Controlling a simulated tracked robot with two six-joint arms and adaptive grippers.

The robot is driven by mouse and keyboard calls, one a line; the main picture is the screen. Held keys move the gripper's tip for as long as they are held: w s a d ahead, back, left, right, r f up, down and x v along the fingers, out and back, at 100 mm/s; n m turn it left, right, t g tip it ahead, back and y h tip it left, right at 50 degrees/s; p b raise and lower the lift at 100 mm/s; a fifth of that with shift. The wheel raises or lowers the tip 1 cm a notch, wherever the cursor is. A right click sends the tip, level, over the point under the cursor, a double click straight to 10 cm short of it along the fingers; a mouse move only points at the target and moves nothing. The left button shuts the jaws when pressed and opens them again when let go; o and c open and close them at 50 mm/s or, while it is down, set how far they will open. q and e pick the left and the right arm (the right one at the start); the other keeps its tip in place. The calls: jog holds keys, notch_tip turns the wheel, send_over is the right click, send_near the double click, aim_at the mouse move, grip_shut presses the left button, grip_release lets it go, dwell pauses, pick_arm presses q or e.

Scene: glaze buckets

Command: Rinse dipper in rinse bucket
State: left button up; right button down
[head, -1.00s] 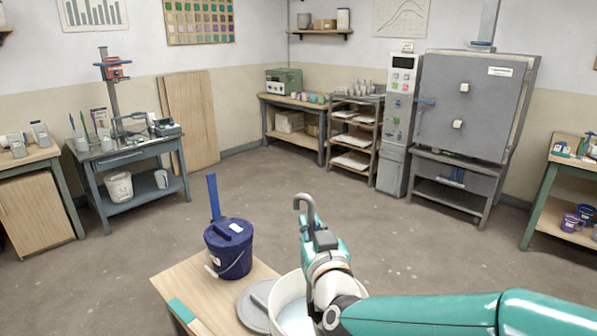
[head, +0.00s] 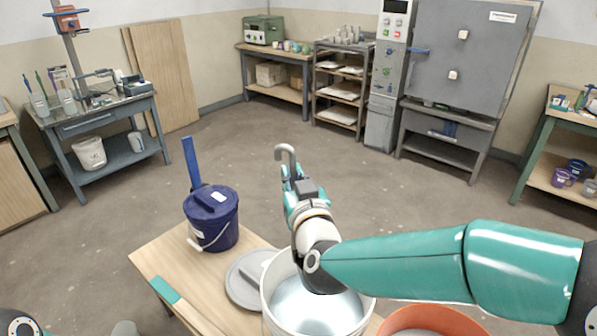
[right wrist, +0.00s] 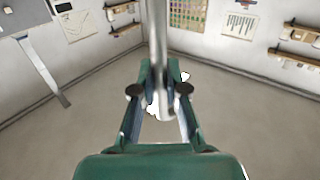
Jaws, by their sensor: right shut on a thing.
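The dipper (head: 285,150) shows as a grey metal handle with a hooked top. My right gripper (head: 292,178) is shut on it. In the right wrist view its metal shaft (right wrist: 158,55) stands between the two fingers (right wrist: 158,95). The dipper's lower end is hidden in the head view. A white bucket (head: 268,300) with pale bluish water stands at the table's front, under my right wrist, which covers part of its opening. I cannot tell whether the dipper touches the water. My left gripper is not in view.
A dark blue lidded bucket (head: 212,228) with a blue upright strip stands on the wooden table (head: 170,258). A grey round lid (head: 240,292) lies beside the white bucket. An orange bucket (head: 455,320) is at the bottom right. Floor beyond the table is clear.

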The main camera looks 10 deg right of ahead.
jog(key=w+d+f+b, duration=0.1)
jog(key=f+b, duration=0.7)
jog(key=f, duration=0.4)
jog(key=w+d+f+m+g+b, duration=0.1)
jog(key=w+f+b, duration=0.1)
jog(key=f+b, duration=0.6)
notch_tip(320, 180, down, 4)
jog(key=shift+r+b, duration=0.1)
jog(key=shift+b, duration=0.2)
jog(key=shift+w+r, duration=0.1)
jog(key=shift+w, duration=0.05)
dwell(3.1)
